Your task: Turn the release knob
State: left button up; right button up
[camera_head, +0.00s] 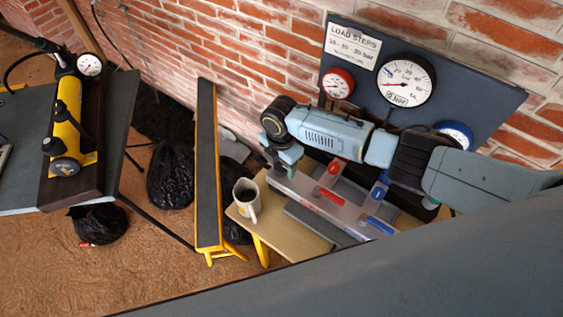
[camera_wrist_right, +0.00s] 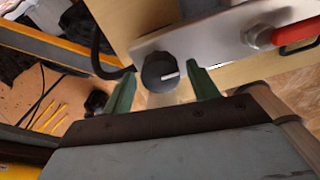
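The release knob (camera_wrist_right: 160,72) is black and round with a white pointer line, on a silver manifold plate (camera_wrist_right: 205,50) in the right wrist view. My right gripper (camera_wrist_right: 161,76) has two green fingers spread apart, one on each side of the knob. Gaps show between fingers and knob; I cannot tell how deep the fingers reach around it. In the head view my right gripper (camera_head: 282,163) is at the left end of the plate (camera_head: 305,194) and hides the knob. My left gripper is not in view.
The plate carries a red lever (camera_head: 329,198) and a blue lever (camera_head: 379,225). A mug (camera_head: 246,201) stands on the wooden bench (camera_head: 275,228) near my gripper. A dark gauge board (camera_head: 460,95) is behind my right arm. A yellow pump (camera_head: 66,115) is at far left.

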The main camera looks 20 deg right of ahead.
aim_at(281, 165)
jog(key=shift+r, duration=0.1)
notch_tip(281, 165, up, 13)
jog(key=shift+r+p, duration=0.1)
jog(key=shift+p, duration=0.2)
dwell(0.4)
dwell(0.4)
